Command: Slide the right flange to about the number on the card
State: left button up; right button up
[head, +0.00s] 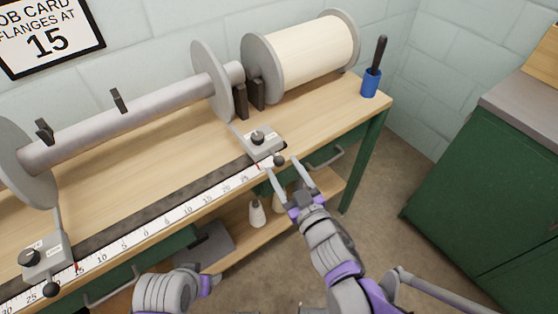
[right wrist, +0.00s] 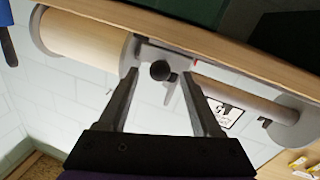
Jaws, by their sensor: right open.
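The job card (head: 48,38) on the wall reads flanges at 15. The right flange (head: 210,82) is a grey disc on the roller, joined to a slider block (head: 262,140) with a dial and a black ball knob (head: 279,160). Its red pointer is a little past 25 on the right side of the scale (head: 160,222). My right gripper (head: 283,165) is open, its fingertips on either side of the knob. In the right wrist view the knob (right wrist: 160,70) shows between the spread fingers, apart from both. My left gripper is outside the frames; only part of that arm shows.
The left flange (head: 22,170) has its own slider block (head: 46,256), its pointer near 15. A cream spool (head: 312,52) and a blue cup (head: 371,84) with a dark-handled tool stand at the bench's right. A green cabinet (head: 490,170) stands farther right.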

aim_at(282, 165)
jog(key=shift+x, duration=1.75)
grip_shut()
